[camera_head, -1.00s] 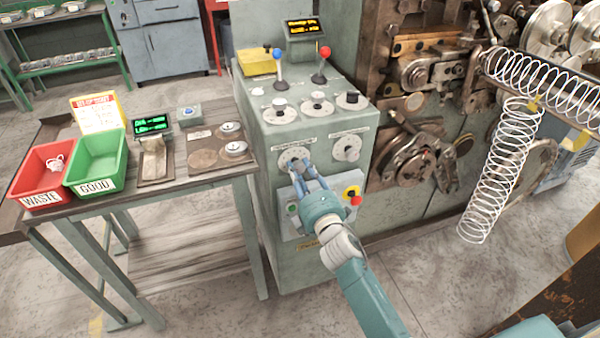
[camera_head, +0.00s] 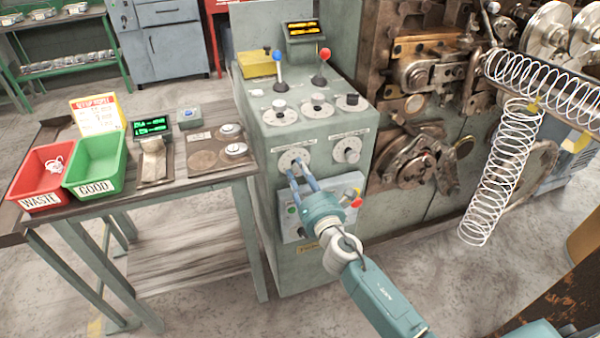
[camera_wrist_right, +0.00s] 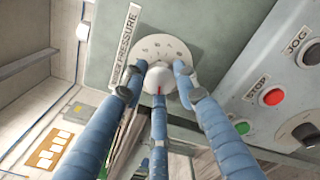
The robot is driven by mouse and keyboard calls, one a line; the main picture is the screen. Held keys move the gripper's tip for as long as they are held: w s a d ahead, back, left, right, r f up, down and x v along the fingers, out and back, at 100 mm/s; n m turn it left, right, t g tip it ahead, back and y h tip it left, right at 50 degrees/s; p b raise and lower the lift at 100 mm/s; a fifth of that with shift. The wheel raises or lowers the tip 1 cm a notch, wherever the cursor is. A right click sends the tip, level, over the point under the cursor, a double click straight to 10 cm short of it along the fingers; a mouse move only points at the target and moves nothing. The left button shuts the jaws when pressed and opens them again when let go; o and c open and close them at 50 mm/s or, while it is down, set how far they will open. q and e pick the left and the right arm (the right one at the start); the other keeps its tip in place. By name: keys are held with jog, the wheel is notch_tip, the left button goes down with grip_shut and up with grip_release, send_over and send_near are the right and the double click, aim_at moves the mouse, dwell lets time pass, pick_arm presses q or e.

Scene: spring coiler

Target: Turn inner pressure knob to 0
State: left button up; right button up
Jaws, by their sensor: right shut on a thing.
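The pressure knob (camera_wrist_right: 158,78) is a white knob with a red mark, on a round scale dial (camera_wrist_right: 165,50) beside a label reading "PRESSURE"; the label's first word is partly hidden. In the head view its dial (camera_head: 293,159) is the left of two on the green-grey cabinet's front. My right gripper (camera_head: 297,169) reaches up to it and is shut on the knob; in the wrist view its blue fingers (camera_wrist_right: 158,88) stand around it. The knob's exact setting is hard to read. My left gripper is not in view.
A second dial knob (camera_head: 347,150) is just right of the held one. Below are a red stop button (camera_wrist_right: 273,97) and a black jog button (camera_wrist_right: 312,55). Joysticks and three dials top the cabinet (camera_head: 310,250). A bench with bins (camera_head: 95,187) stands left.

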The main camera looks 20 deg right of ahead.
jog(key=shift+d+n, duration=0.1)
jog(key=shift+n, duration=1)
jog(key=o, duration=1.1)
jog(key=shift+o, duration=0.2)
jog(key=shift+s, duration=0.15)
jog(key=shift+s, duration=0.4)
jog(key=s, duration=1.1)
jog(key=shift+d, duration=0.2)
